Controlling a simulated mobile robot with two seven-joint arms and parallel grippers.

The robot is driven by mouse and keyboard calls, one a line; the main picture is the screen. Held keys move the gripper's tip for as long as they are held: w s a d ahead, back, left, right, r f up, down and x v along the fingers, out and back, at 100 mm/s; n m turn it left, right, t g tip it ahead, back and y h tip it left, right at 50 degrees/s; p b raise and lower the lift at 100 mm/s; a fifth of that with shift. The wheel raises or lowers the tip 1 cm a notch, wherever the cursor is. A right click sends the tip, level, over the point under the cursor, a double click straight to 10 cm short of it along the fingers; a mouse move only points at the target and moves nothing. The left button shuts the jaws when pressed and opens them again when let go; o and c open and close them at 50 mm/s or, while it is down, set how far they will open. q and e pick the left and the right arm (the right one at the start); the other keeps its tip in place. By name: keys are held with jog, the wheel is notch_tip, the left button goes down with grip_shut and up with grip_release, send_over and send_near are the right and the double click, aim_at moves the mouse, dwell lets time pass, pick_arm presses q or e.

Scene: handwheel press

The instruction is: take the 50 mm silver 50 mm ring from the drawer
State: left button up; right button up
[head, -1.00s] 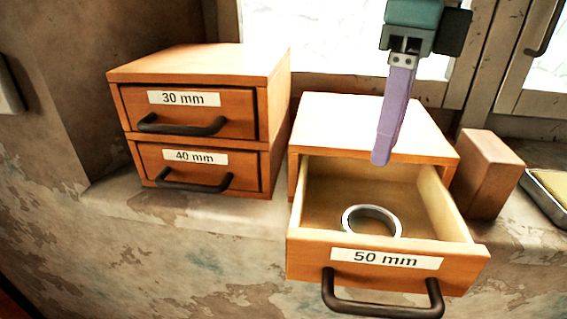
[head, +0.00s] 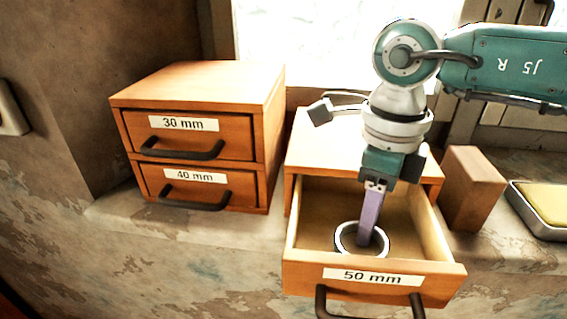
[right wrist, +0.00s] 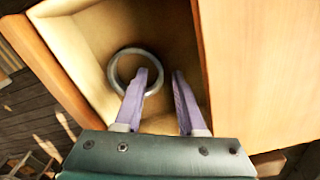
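The silver ring (head: 339,240) lies flat on the floor of the open 50 mm drawer (head: 374,285), near its front. My right gripper (head: 364,242) points down into the drawer, and one lavender finger shows over the ring's opening. In the right wrist view the gripper (right wrist: 164,76) is open, with a clear gap between its two fingers. I cannot tell whether a finger touches the ring. My left gripper is not in view.
Closed 30 mm (head: 190,135) and 40 mm (head: 200,186) drawers stand stacked on the left. A brown wooden block (head: 472,188) stands right of the open drawer. A metal tray with a yellow pad (head: 545,205) is farther right. The drawer walls surround my right fingers.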

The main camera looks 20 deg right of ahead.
grip_shut()
dwell(1.3)
